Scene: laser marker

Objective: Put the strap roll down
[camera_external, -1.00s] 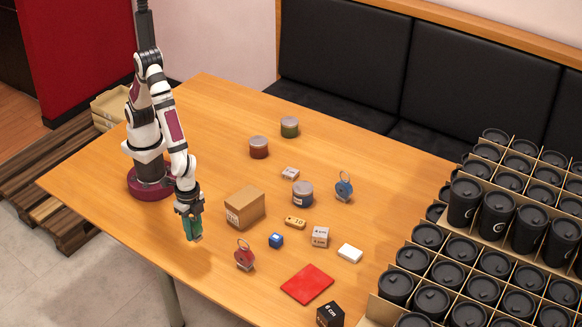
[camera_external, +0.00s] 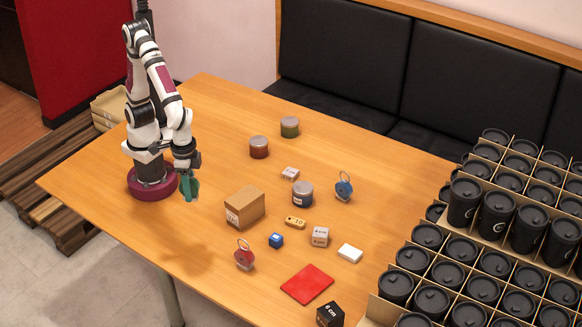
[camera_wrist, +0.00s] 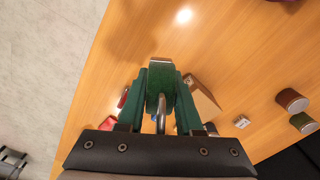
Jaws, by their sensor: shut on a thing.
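The strap roll (camera_wrist: 160,76) is green with a metal loop (camera_wrist: 161,112), which lies toward me in the wrist view. My gripper (camera_wrist: 160,95) is shut on it, with a green finger on either side. In the external view my gripper (camera_external: 189,180) hangs in front of my base with its fingers pointing down. The strap roll is hard to tell from the green fingers there. It appears held above the table (camera_external: 110,190).
A cardboard box (camera_external: 245,208) stands right of my gripper. A red ringed roll (camera_external: 244,258), a blue ringed roll (camera_external: 344,188), jars, small blocks and a red flat piece (camera_external: 307,284) lie farther right. The front left of the table is clear.

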